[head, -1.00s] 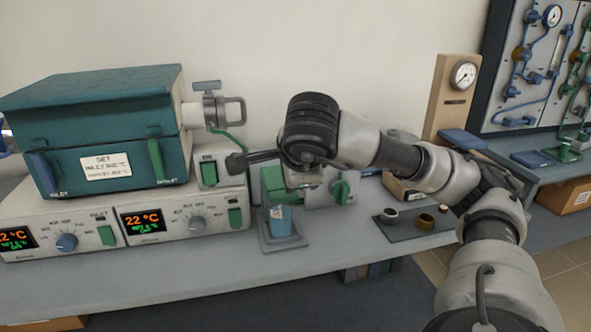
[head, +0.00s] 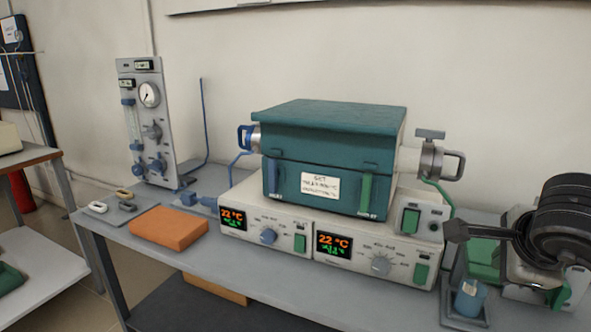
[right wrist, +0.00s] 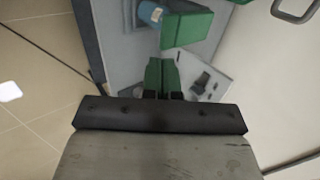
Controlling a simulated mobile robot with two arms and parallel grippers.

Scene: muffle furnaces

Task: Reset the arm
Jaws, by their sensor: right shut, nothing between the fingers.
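The dark wrist of my right arm stands at the right edge of the head view, in front of the bench's right part. My right gripper shows in the right wrist view (right wrist: 162,90), with its narrow fingers together and nothing seen held. It is above the bench, near a green box (right wrist: 187,27) and a blue container (right wrist: 151,13). In the head view the blue container (head: 470,298) stands on a small stand below the wrist. Whether the fingertips touch anything cannot be told. My left arm and gripper are not in view.
A teal muffle furnace (head: 330,125) sits on two control units (head: 290,256), both reading 22 °C, left of the wrist. An orange block (head: 168,228) and a gauge panel (head: 146,115) are farther left. The bench (head: 130,250) has a bare strip along its front.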

